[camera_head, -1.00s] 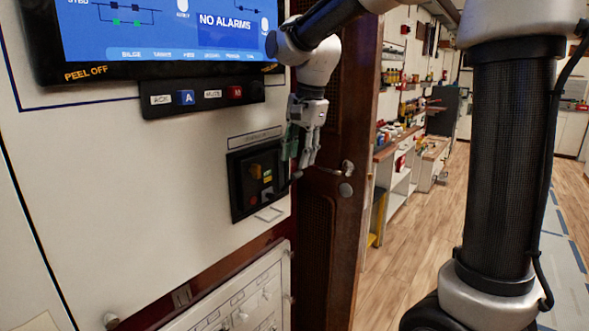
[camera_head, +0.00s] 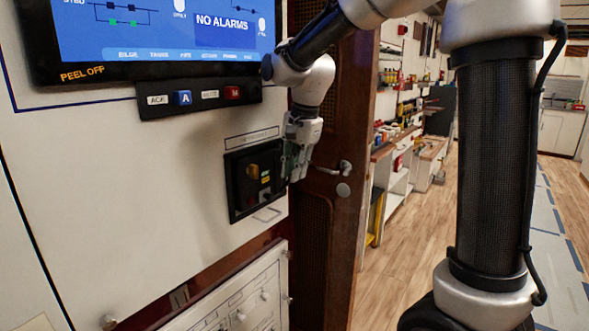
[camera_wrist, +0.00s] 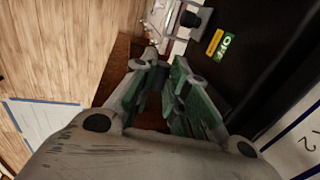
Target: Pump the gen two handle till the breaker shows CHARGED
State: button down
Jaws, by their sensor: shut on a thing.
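The breaker (camera_head: 238,192) is a black unit set in the pale panel, left of the wooden door. It has a yellow patch and a green patch on its face. In the wrist view its dark face (camera_wrist: 262,55) fills the upper right, with a small yellow label (camera_wrist: 214,42) and a green label (camera_wrist: 225,47) that seems to read OFF. My gripper (camera_head: 292,176) is at the breaker's right side, pointing down. In the wrist view my gripper (camera_wrist: 162,66) has its green-padded fingers drawn close together, shut on the handle, which the fingers mostly hide.
A screen (camera_head: 160,40) reading NO ALARMS and a button strip (camera_head: 210,97) are above the breaker. A wooden door (camera_head: 330,235) with a metal lever handle (camera_head: 345,168) stands close on the right. A lower panel (camera_head: 245,300) with knobs is below. Open floor lies right.

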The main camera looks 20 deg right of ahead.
jog(key=shift+s+d+f+t+y, duration=0.4)
jog(key=shift+f+t+y, duration=0.25)
jog(key=shift+t, duration=0.2)
jog(key=shift+s+d+f+t+y, duration=0.3)
jog(key=shift+s+f+t+y, duration=0.35)
jog(key=shift+t, duration=0.25)
jog(key=shift+s+d+f+t+y, duration=0.35)
jog(key=shift+f+t+y, duration=0.3)
jog(key=shift+t, duration=0.2)
jog(key=shift+f, duration=0.15)
jog(key=c, duration=1.4)
grip_release()
jog(key=v, duration=1.2)
